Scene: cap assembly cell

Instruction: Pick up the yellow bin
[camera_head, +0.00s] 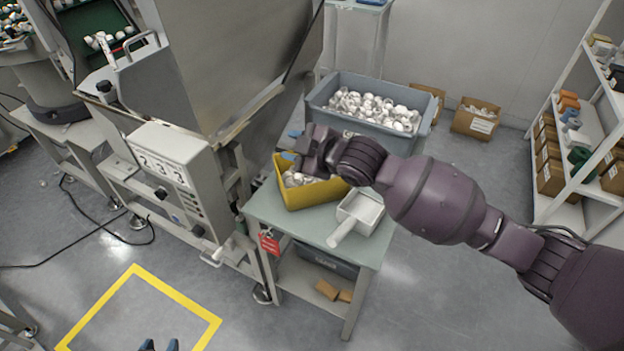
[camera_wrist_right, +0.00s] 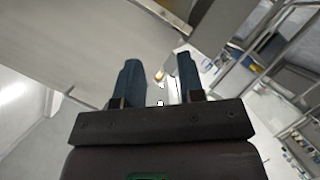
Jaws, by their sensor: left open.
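The yellow bin (camera_head: 311,193) sits on a small grey-green table and holds white caps. My right gripper (camera_head: 291,156) is at the bin's back left, its dark body over the back part and hiding some of the bin; whether it touches the rim I cannot tell. The right wrist view shows its two blue fingers (camera_wrist_right: 158,80) apart with a gap between them, and no clear view of the bin. My left gripper (camera_head: 158,346) shows only as two blue fingertips, apart and empty, at the bottom edge, far from the bin.
A white scoop (camera_head: 355,213) lies right of the bin on the table (camera_head: 352,251). A large grey-blue crate of white caps (camera_head: 325,92) stands behind. A steel machine with a counter panel (camera_head: 167,172) stands close on the left.

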